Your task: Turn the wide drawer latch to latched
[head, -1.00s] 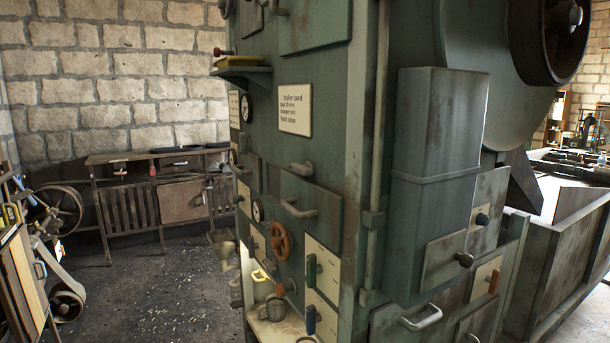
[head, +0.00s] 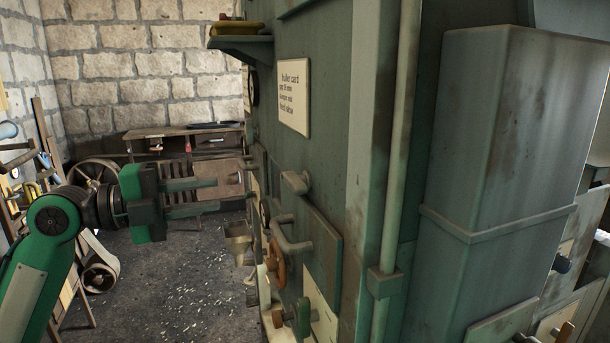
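I cannot tell for sure which fitting is the wide drawer latch. A green lever (head: 304,318) stands upright on a cream plate (head: 323,318) low on the machine's front face. An orange-brown lever (head: 563,333) on another cream plate shows at the bottom right, cut by the picture edge. The wide drawer front with its bar handle is out of view. My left gripper (head: 217,195) points right toward the machine, fingers apart and empty, left of the front face and touching nothing that I can see. My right gripper is not in view.
The tall green machine (head: 340,120) fills the middle and right. A panel handle (head: 290,236), an orange handwheel (head: 276,264) and a funnel (head: 238,240) stick out near my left gripper. A bench (head: 185,132) stands by the back wall; the floor (head: 190,285) between is open.

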